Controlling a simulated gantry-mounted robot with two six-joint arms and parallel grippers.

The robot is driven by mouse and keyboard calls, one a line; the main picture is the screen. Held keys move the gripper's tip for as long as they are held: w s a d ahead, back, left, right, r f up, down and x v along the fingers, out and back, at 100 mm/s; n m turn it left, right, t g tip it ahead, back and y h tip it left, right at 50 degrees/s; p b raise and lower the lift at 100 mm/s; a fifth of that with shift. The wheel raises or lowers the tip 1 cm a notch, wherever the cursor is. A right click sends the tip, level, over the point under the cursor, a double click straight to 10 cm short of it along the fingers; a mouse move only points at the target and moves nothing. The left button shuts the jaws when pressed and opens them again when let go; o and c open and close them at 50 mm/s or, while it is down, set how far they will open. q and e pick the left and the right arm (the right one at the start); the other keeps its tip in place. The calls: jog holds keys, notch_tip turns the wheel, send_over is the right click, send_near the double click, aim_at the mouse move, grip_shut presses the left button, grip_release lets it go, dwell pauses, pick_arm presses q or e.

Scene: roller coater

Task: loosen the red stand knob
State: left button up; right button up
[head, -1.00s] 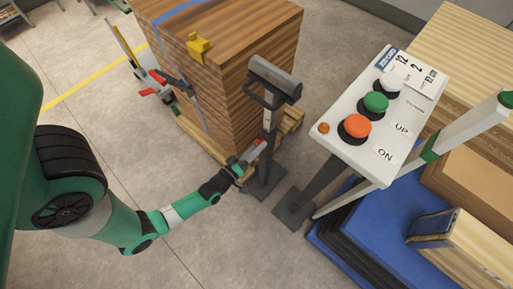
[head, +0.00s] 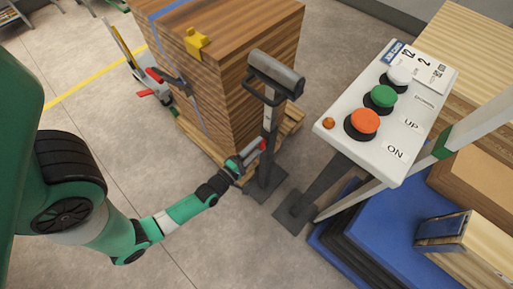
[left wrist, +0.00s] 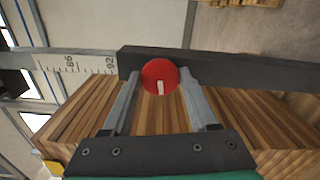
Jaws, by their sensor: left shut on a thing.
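The red stand knob (left wrist: 160,76) is round with a pale mark on its face. It sits on the dark post of the roller stand (head: 269,125), which has a grey roller on top. My left gripper (left wrist: 160,72) is shut on the knob, with one finger on each side of it in the left wrist view. In the head view my left gripper (head: 257,147) reaches the post from the left, and only a little red of the knob shows there. My right gripper is in neither view.
A strapped stack of wooden boards (head: 235,60) stands close behind the post. A white control panel (head: 385,110) with white, green and orange buttons stands to the right. A blue base (head: 370,215) lies below it. Floor is open at the lower left.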

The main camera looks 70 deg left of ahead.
pick_arm(q)
jog(key=shift+n, duration=0.3)
jog(key=o, duration=1.4)
jog(key=shift+c, duration=0.2)
